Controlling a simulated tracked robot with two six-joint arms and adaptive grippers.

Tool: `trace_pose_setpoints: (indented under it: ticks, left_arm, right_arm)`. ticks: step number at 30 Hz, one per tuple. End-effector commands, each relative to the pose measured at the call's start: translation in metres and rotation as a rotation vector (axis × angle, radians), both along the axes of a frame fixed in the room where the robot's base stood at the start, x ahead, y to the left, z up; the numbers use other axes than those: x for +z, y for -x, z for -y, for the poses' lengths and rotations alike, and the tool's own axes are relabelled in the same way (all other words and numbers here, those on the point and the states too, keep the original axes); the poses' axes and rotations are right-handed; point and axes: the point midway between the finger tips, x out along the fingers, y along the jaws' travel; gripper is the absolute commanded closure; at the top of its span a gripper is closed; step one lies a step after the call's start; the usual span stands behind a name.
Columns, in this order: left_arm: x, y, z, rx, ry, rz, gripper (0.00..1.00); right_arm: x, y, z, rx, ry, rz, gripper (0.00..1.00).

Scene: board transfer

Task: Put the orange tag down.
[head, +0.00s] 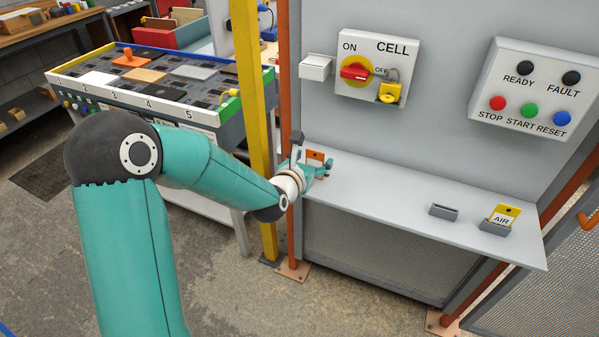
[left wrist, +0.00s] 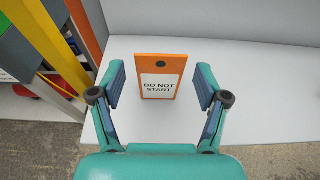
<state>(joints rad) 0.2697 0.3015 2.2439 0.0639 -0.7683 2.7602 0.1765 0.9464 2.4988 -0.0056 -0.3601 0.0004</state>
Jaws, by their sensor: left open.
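The orange tag (left wrist: 159,77) has a white label reading "DO NOT START" and a dark hole near its top. In the left wrist view it is between my open left fingers, with a gap on each side. It seems to rest on the grey shelf (left wrist: 260,90); its lower edge is in view, and I cannot tell whether it lies flat or leans. In the head view the tag (head: 315,155) shows only partly behind my left gripper (head: 318,168), near the shelf's left end. My right gripper is not in view.
The shelf's middle (head: 390,185) is clear. At its right stand an empty slotted holder (head: 444,212) and a yellow AIR tag (head: 505,213) in a holder. A yellow post (head: 254,110) is close left of my gripper. The switch box (head: 375,68) is on the panel above.

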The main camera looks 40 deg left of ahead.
Motion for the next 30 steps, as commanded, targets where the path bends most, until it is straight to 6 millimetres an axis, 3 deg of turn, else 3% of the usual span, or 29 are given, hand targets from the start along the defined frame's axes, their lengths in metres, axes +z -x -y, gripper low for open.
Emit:
trace_pose_setpoints:
  ticks: [12, 22, 26, 30]
  left_arm:
    - [0.023, 0.073, 0.016, 0.001, -0.001, 0.004, 0.25]
    - [0.029, 0.094, 0.022, 0.000, 0.000, 0.000, 0.25]
    - [0.020, 0.092, 0.026, -0.025, -0.038, -0.032, 0.25]
    - [-0.015, 0.088, 0.042, -0.145, -0.198, -0.155, 0.25]
  right_arm:
    - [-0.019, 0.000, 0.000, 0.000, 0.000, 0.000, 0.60]
    - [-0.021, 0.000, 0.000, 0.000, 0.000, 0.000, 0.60]
    - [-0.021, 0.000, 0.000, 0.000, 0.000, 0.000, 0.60]
    - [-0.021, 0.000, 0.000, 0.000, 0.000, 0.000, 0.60]
